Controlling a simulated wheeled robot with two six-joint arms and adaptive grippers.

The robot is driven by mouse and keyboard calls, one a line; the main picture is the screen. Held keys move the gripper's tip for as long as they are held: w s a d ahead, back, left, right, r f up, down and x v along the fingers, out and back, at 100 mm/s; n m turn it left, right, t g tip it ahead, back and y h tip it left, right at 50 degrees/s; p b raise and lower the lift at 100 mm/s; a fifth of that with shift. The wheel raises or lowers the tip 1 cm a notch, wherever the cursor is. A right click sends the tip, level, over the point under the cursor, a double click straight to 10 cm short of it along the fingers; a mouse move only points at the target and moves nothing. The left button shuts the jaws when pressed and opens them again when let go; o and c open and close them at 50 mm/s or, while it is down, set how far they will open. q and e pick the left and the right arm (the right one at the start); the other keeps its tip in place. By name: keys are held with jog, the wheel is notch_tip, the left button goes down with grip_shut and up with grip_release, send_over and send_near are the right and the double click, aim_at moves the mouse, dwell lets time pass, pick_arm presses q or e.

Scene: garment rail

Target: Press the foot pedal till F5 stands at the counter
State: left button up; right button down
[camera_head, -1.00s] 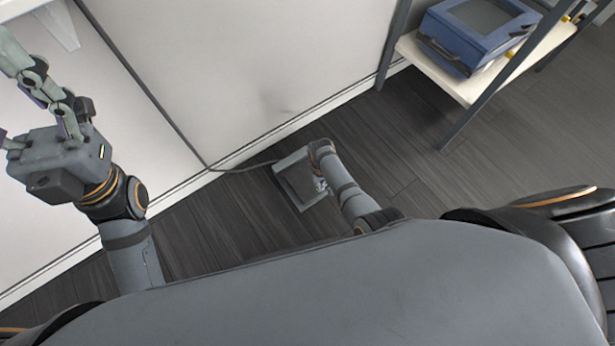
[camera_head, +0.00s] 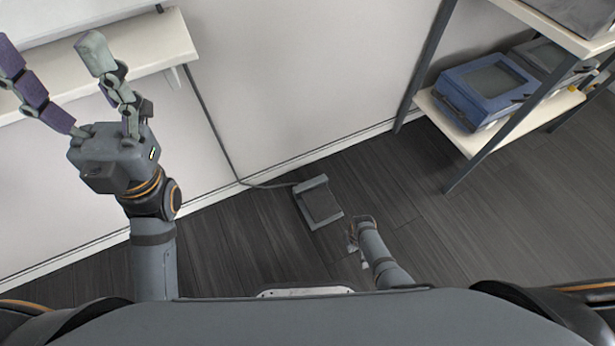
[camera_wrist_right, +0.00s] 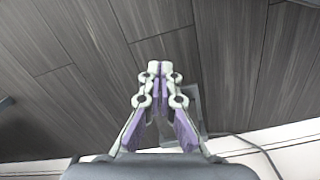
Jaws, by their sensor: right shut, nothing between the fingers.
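The foot pedal (camera_head: 319,203), a grey frame with a dark plate, lies on the floor near the wall. A cable runs from it. My right gripper (camera_head: 354,240) is low, right of the pedal and nearer my body, apart from it in the head view. In the right wrist view my right gripper (camera_wrist_right: 154,68) is shut and empty, and part of the pedal (camera_wrist_right: 193,100) shows behind its fingers. My left gripper (camera_head: 50,48) is raised at the left, fingers spread and empty. A white ledge (camera_head: 160,48), possibly the counter, is behind it. F5 is not visible.
The pedal's cable (camera_head: 265,186) runs to the wall (camera_head: 300,80). The dark floor (camera_head: 235,245) around the pedal is clear.

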jog(key=shift+s+d+r, duration=0.15)
jog(key=shift+s, duration=0.3)
jog(key=shift+s+d+r, duration=0.1)
jog(key=shift+s+d, duration=0.05)
jog(key=shift+s, duration=0.25)
